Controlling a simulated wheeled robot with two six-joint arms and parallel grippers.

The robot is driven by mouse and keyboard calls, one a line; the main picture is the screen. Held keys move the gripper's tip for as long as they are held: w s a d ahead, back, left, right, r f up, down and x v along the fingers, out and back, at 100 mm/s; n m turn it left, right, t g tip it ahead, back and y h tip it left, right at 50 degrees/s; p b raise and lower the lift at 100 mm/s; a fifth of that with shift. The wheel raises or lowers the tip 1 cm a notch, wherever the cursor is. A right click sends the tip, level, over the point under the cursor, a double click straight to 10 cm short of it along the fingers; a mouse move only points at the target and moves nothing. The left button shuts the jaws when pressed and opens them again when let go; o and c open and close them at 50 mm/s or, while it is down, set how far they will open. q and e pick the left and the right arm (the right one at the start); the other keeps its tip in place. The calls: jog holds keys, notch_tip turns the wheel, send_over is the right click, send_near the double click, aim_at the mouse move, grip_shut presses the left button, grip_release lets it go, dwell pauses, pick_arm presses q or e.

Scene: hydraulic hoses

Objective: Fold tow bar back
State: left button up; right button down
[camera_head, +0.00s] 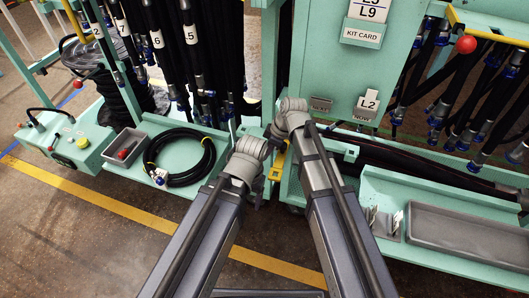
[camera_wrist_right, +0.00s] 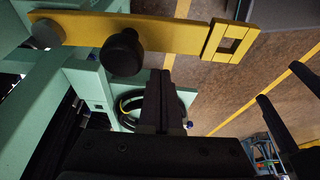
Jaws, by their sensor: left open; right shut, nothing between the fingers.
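The yellow tow bar (camera_head: 277,168) shows in the head view as a short piece between my two wrists, at the front of the green frame. In the right wrist view the bar (camera_wrist_right: 185,35) runs across the top, with a black round knob (camera_wrist_right: 122,52) on it and a square-holed end at the right. My right gripper (camera_wrist_right: 167,82) is shut and empty, its tips just below the bar in that picture; I cannot tell whether they touch it. My left gripper (camera_head: 259,192) is open beside the bar; its dark fingers (camera_wrist_right: 272,103) also show in the right wrist view.
A coiled black hose (camera_head: 180,157) and a small grey bin (camera_head: 124,145) lie on the left green shelf. A grey tray (camera_head: 470,236) sits on the right shelf. Hanging hoses (camera_head: 190,60) fill the racks behind. Open floor with a yellow line (camera_head: 100,202) lies in front.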

jog(key=shift+s+d+r, duration=0.1)
jog(key=shift+s+d, duration=0.1)
jog(key=shift+d, duration=0.35)
jog(key=shift+s+d+r, duration=0.1)
jog(key=shift+s+d, duration=0.05)
jog(key=shift+d, duration=0.4)
jog(key=shift+d, duration=0.1)
jog(key=shift+s+d+n, duration=0.15)
jog(key=shift+d+n, duration=0.05)
jog(key=shift+n, duration=0.2)
